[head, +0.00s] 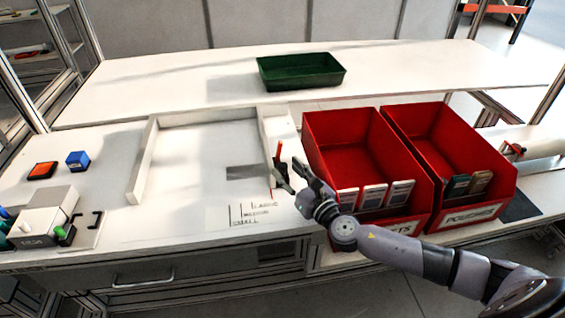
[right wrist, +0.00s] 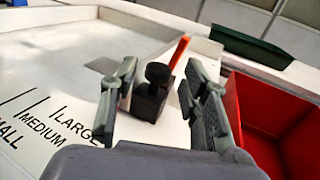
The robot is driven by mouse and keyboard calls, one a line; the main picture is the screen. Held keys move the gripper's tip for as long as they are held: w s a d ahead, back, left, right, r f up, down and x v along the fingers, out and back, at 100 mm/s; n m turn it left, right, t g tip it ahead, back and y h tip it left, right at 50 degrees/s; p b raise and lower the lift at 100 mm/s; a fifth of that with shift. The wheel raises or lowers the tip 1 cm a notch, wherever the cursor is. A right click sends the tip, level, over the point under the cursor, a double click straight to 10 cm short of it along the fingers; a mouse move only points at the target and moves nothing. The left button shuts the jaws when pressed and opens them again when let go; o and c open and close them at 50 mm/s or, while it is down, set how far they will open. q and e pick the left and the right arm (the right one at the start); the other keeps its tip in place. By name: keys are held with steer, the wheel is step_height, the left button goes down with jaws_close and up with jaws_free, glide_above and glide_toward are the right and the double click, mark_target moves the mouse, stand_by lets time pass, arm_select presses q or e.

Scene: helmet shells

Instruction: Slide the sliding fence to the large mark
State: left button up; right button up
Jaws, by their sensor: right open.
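The sliding fence (head: 268,128) is a white bar on the right side of a white frame on the table. At its near end is a black knob or handle (right wrist: 152,92) with an orange-red upright piece (right wrist: 179,52) behind it. Black marks labelled small, medium and large are printed on the table; the large mark (right wrist: 75,118) lies left of the black knob in the right wrist view. My right gripper (head: 287,180) is open at the knob. In the wrist view (right wrist: 160,98) its fingers stand on either side of the knob, apparently without gripping it. My left gripper is out of view.
Two red bins (head: 345,130) with boxes stand close to the right of my right gripper. A green tray (head: 300,72) is at the back. A blue block (head: 77,160) and an orange-topped block (head: 42,170) lie at left. The table inside the frame is mostly clear.

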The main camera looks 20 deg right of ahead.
mark_target(285, 168)
steer(key=shift+w+a, duration=0.15)
steer(key=shift+w, duration=0.7)
steer(key=shift+w+a, duration=0.15)
steer(key=shift+w, duration=0.65)
jaws_close()
